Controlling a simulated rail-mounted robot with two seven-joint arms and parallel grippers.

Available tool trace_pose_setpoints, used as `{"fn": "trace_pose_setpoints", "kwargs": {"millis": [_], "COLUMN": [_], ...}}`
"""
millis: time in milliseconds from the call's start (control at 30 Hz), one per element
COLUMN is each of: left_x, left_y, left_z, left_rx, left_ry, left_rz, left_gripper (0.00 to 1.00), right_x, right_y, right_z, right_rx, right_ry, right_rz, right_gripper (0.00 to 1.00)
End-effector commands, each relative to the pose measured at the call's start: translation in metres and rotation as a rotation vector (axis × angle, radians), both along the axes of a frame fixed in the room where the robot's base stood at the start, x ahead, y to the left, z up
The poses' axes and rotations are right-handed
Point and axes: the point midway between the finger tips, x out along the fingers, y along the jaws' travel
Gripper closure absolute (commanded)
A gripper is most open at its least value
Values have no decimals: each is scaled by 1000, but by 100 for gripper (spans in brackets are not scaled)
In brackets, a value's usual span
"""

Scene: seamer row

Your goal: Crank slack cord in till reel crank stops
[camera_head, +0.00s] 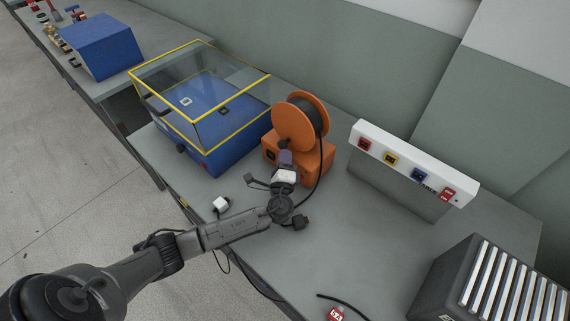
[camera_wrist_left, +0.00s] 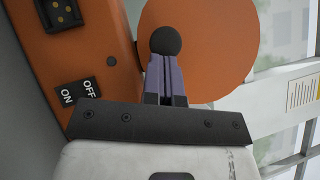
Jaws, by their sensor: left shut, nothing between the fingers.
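The orange cord reel (camera_head: 294,128) with black cord wound on it stands on its orange housing (camera_head: 318,158) mid-bench. In the left wrist view its orange disc (camera_wrist_left: 218,45) fills the top. A round black knob (camera_wrist_left: 166,41), apparently the crank's, shows at the fingertips; contact cannot be told. My left gripper (camera_head: 286,158) is shut and empty in front of the reel; its purple-grey fingers (camera_wrist_left: 166,62) also show in the left wrist view. The crank arm is hidden. Black cord (camera_head: 321,186) hangs down the housing's right side onto the bench. My right gripper is out of view.
A blue machine with a yellow-edged clear cover (camera_head: 215,143) stands close left of the reel. A white socket panel (camera_head: 405,165) stands right. A ribbed dark box (camera_head: 490,285) is front right. A red-tagged plug (camera_head: 335,314) lies at the front. An ON/OFF switch (camera_wrist_left: 78,92) is on the housing.

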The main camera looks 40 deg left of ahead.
Motion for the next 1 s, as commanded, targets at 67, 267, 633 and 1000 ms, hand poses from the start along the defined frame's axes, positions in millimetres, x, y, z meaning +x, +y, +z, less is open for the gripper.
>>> {"fn": "trace_pose_setpoints", "kwargs": {"millis": [67, 267, 633, 1000], "left_x": [-3, -6, -7, -7], "left_y": [11, 26, 40, 43], "left_z": [-7, -8, -5, -2], "left_rx": [74, 236, 432, 490], "left_ry": [1, 5, 9, 12], "left_rz": [9, 15, 15, 14], "left_gripper": [100, 100, 100, 100], "right_x": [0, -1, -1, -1], "right_y": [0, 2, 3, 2], "right_z": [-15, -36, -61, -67], "right_rx": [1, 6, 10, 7], "right_ry": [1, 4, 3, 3], "right_rz": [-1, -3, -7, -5], "right_gripper": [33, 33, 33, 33]}}
